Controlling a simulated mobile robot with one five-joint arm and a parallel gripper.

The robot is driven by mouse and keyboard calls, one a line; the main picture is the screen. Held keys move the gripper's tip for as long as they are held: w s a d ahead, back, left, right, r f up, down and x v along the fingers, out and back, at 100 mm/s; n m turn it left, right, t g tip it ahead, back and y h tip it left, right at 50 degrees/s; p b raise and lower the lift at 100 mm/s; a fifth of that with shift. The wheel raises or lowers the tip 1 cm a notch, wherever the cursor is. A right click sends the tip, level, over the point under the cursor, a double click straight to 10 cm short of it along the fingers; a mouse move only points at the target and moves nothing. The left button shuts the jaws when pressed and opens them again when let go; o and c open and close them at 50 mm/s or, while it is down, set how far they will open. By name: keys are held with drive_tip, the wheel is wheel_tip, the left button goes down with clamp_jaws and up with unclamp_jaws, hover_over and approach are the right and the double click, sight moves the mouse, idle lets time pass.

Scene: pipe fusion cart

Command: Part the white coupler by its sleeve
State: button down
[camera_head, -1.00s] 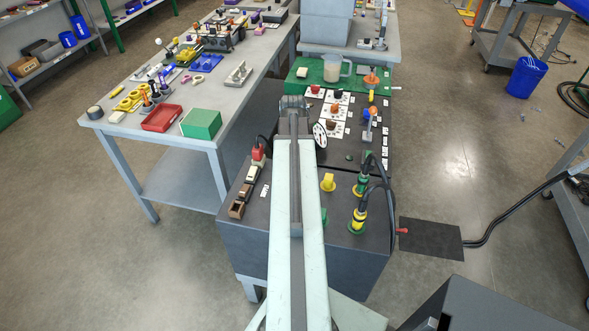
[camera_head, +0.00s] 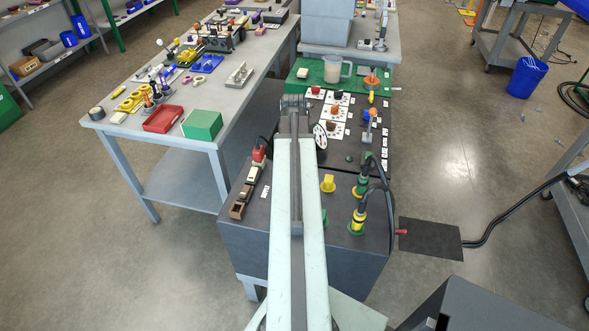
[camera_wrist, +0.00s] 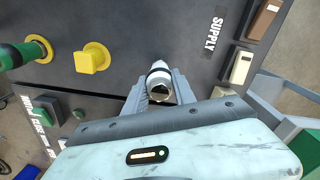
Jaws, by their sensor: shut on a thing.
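In the wrist view, the white coupler (camera_wrist: 159,70) stands on the cart's dark panel, near the word SUPPLY. It has a pale body with a dark band, and a metallic open end faces the camera. My gripper (camera_wrist: 160,84) is shut on it, one grey finger on each side. I cannot tell the sleeve clearly from the rest of the coupler, nor whether its halves are joined.
A yellow knob (camera_wrist: 92,58) and a green-and-yellow connector (camera_wrist: 25,53) are left of the gripper. Brown and white switches (camera_wrist: 242,68) are to the right. In the head view, black hoses (camera_head: 381,185) rise at the cart's right, and a workbench (camera_head: 216,105) stands left.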

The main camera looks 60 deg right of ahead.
drive_tip(key=shift+r+p, duration=2.25)
drive_tip(key=shift+r, duration=0.2)
drive_tip(key=shift+f, duration=0.1)
